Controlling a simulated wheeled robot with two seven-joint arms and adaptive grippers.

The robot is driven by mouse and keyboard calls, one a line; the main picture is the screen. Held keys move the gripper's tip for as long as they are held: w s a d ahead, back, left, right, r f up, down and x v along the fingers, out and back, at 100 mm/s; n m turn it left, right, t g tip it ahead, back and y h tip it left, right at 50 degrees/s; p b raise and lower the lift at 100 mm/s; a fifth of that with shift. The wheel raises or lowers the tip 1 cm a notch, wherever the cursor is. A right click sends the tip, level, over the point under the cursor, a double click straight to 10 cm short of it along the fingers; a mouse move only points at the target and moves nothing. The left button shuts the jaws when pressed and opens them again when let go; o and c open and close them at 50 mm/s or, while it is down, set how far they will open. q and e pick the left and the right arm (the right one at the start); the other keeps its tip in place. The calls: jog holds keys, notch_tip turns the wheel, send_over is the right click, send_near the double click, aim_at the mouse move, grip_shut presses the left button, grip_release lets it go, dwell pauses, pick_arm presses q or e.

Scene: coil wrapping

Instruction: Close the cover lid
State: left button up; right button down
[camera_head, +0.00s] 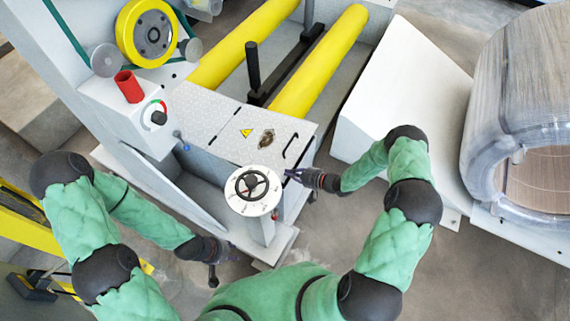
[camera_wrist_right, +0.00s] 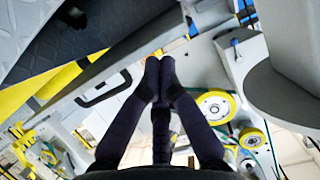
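The cover lid (camera_head: 225,122) is a light grey patterned plate with a yellow warning sign and a black handle (camera_head: 291,146) near its right end. It lies over the machine's front housing; I cannot tell whether it sits fully down. My right gripper (camera_head: 291,174) is beside the lid's right front edge, just below the handle and apart from it. In the right wrist view its fingertips (camera_wrist_right: 160,66) meet with nothing visible between them. A black handle (camera_wrist_right: 104,89) shows left of them there. My left gripper (camera_head: 213,276) hangs low, away from the lid; its fingers are too small to read.
A handwheel on a white dial (camera_head: 252,190) stands in front of the lid, close to my right gripper. Yellow rollers (camera_head: 318,62) lie behind. A wrapped coil (camera_head: 515,100) is at far right.

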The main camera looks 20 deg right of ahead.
pick_arm(q)
jog(key=shift+w+f+b, duration=0.3)
jog(key=shift+f+b, duration=0.15)
jog(key=shift+f, duration=0.2)
jog(key=shift+w+f+b, duration=0.25)
jog(key=shift+f+b, duration=0.2)
jog(key=shift+f, duration=0.15)
pick_arm(e)
jog(key=shift+s+d+f, duration=0.15)
jog(key=shift+f, duration=0.9)
jog(key=shift+s+d+f, duration=0.1)
jog(key=shift+d+f, duration=0.05)
jog(key=shift+f, duration=0.9)
